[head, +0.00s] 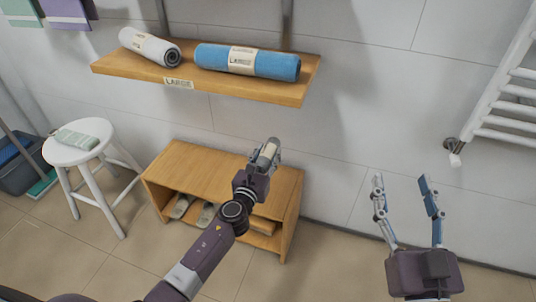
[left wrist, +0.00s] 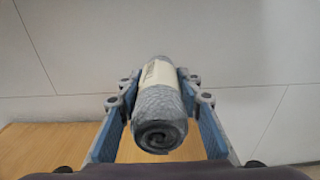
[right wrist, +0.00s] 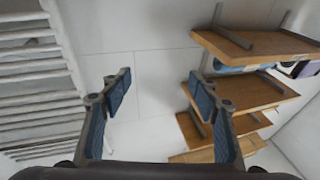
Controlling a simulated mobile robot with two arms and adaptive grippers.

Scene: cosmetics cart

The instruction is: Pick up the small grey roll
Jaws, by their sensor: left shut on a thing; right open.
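The small grey roll (left wrist: 162,100) with a cream paper band is between the fingers of my left gripper (left wrist: 155,112) in the left wrist view. The left gripper is shut on it, with the spiral end facing the camera. In the head view the roll (head: 267,153) shows at the tip of my left arm, over the back right of the low wooden bench; the gripper hides part of it. I cannot tell from the picture how far above the bench it is. My right gripper (head: 406,195) is open and empty in front of the wall at the right; it also shows in the right wrist view (right wrist: 115,90).
A wooden wall shelf (head: 215,86) holds a white-and-grey roll (head: 150,47) and a blue roll (head: 247,61). The low bench (head: 195,165) has slippers (head: 181,206) inside. A white stool (head: 70,155) stands left. A white towel radiator (head: 510,103) is at the right.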

